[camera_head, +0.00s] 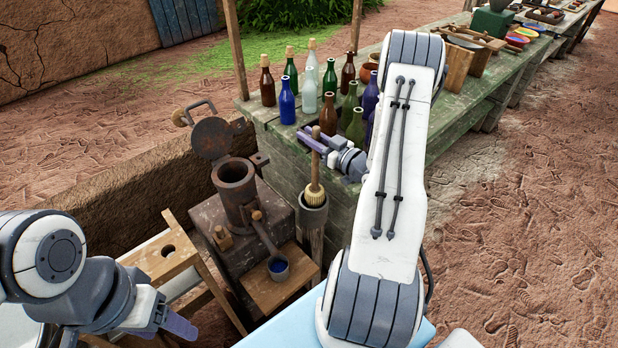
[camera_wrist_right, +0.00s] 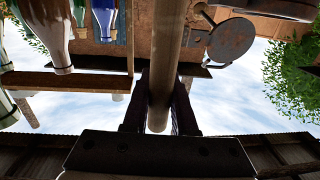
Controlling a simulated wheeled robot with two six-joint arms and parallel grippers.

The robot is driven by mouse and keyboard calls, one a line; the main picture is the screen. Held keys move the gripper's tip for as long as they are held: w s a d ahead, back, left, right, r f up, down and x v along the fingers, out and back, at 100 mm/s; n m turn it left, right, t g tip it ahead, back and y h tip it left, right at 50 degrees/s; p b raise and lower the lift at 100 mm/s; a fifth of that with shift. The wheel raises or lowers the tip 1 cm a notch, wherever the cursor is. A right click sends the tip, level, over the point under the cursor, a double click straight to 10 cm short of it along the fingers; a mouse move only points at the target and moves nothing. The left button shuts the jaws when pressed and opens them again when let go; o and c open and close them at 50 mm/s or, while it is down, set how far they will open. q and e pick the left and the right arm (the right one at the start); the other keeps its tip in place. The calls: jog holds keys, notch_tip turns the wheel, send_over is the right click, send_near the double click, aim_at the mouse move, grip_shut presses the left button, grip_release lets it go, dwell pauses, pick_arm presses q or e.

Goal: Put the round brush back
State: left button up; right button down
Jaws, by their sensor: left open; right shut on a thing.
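The round brush (camera_head: 315,170) is upright, with a wooden handle and pale round bristles at its lower end. My right gripper (camera_head: 314,141) is shut on the brush's handle; the handle also shows between the fingers in the right wrist view (camera_wrist_right: 168,60). The bristles (camera_head: 314,196) are at the mouth of a grey cylindrical holder (camera_head: 312,222) beside the wooden table. I cannot tell how far the bristles sit inside it. My left gripper (camera_head: 180,326) is open and empty at the lower left, well away from the brush.
A rusty metal pot (camera_head: 236,190) with a raised round lid (camera_head: 211,138) stands left of the holder. A small cup with blue contents (camera_head: 278,266) sits on a low wooden block. Several glass bottles (camera_head: 287,102) crowd the green table's near end, close to my right arm.

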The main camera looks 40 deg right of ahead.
aim_at(315, 169)
notch_tip(315, 169, down, 7)
jog(key=shift+w+a, duration=0.15)
jog(key=shift+a, duration=0.05)
dwell(0.3)
jog(key=shift+f, duration=0.15)
jog(key=c, duration=0.7)
grip_release()
